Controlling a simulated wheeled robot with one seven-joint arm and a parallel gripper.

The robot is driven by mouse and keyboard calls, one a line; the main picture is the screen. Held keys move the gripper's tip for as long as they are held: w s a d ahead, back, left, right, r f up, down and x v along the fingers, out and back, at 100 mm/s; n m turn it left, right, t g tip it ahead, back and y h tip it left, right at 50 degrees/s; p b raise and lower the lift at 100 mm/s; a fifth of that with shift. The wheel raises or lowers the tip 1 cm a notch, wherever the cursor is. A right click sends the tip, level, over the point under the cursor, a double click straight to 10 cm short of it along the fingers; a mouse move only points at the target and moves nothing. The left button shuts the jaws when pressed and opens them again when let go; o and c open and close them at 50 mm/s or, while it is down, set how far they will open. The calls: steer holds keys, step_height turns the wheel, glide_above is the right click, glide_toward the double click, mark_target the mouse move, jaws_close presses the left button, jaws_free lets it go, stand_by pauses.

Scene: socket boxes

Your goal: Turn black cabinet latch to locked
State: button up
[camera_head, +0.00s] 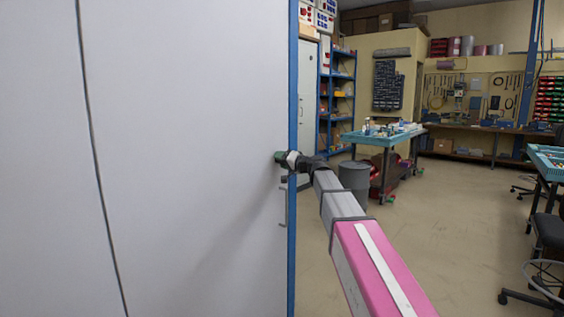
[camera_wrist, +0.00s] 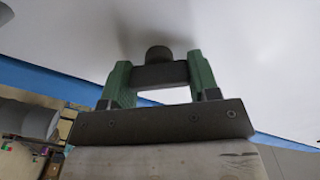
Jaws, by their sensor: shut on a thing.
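The black cabinet latch (camera_wrist: 160,74) shows in the wrist view as a dark bar with a round hub against the pale cabinet face. My gripper (camera_wrist: 157,82) has green fingers on either side of the bar and is shut on it. The bar lies roughly level across the wrist picture. In the head view my gripper (camera_head: 281,156) is at the right edge of the large white cabinet (camera_head: 190,150), at the door surface. The latch itself is mostly hidden there behind the fingers, so its angle on the door cannot be told.
A metal pull handle (camera_head: 283,206) sits on the door below my gripper. A blue post (camera_head: 292,245) edges the cabinet. To the right are a grey bin (camera_head: 354,180), a blue-topped workbench (camera_head: 383,138) and a dark chair (camera_head: 548,235). The floor between is open.

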steer(key=m, duration=0.4)
steer(key=shift+f+m, duration=0.1)
steer(key=shift+m, duration=1.8)
steer(key=shift+f+m, duration=0.1)
steer(key=shift+m, duration=0.2)
steer(key=o, duration=0.9)
steer(key=v, duration=1)
steer(key=shift+s+d, duration=0.25)
steer(key=shift+d, duration=0.1)
